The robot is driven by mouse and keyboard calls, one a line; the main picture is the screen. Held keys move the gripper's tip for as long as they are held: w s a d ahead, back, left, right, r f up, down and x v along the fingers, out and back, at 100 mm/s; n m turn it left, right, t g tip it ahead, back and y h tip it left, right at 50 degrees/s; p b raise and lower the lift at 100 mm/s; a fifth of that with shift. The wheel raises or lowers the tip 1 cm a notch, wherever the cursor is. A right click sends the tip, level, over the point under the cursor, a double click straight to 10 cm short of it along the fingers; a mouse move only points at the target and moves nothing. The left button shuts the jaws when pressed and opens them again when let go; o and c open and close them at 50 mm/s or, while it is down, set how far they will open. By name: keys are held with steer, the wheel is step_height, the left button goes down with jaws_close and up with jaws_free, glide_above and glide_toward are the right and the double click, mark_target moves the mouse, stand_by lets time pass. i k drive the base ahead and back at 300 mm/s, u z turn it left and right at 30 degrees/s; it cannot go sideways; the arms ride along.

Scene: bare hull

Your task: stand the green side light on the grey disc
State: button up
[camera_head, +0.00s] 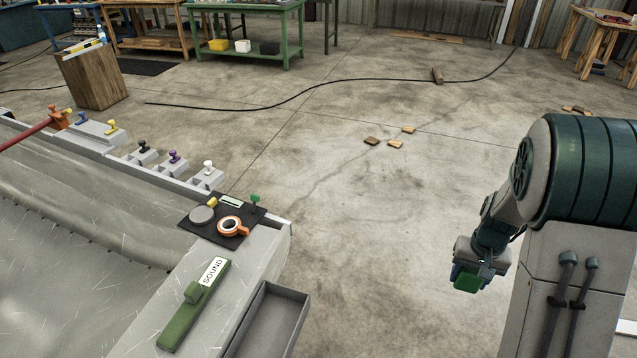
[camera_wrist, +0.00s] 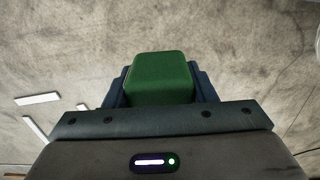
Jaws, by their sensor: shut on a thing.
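My gripper (camera_head: 470,277) is shut on a green block-like thing, which looks like the green side light (camera_head: 467,283). It is held over the open floor, well to the right of the hull. In the wrist view the green side light (camera_wrist: 160,80) sits between the two dark blue fingers (camera_wrist: 160,92). The grey disc (camera_head: 202,215) lies on a black mat (camera_head: 232,236) on the hull's edge, left of an orange ring. The disc's top looks bare. The gripper and the light are far from the disc.
The mat also bears an orange ring (camera_head: 230,226), a yellow piece and a small green-topped piece (camera_head: 255,198). A green bar marked SOUND (camera_head: 194,306) and an open grey tray (camera_head: 269,324) are nearer. Several coloured cleats line the hull's edge. A black cable (camera_head: 300,97) crosses the floor.

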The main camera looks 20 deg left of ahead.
mark_target(201, 214)
steer(key=u, duration=0.1)
steer(key=i, duration=1.3)
steer(key=u, duration=0.7)
steer(key=i, duration=0.9)
steer(key=u, duration=1.65)
steer(key=i, duration=0.7)
steer(key=u, duration=0.6)
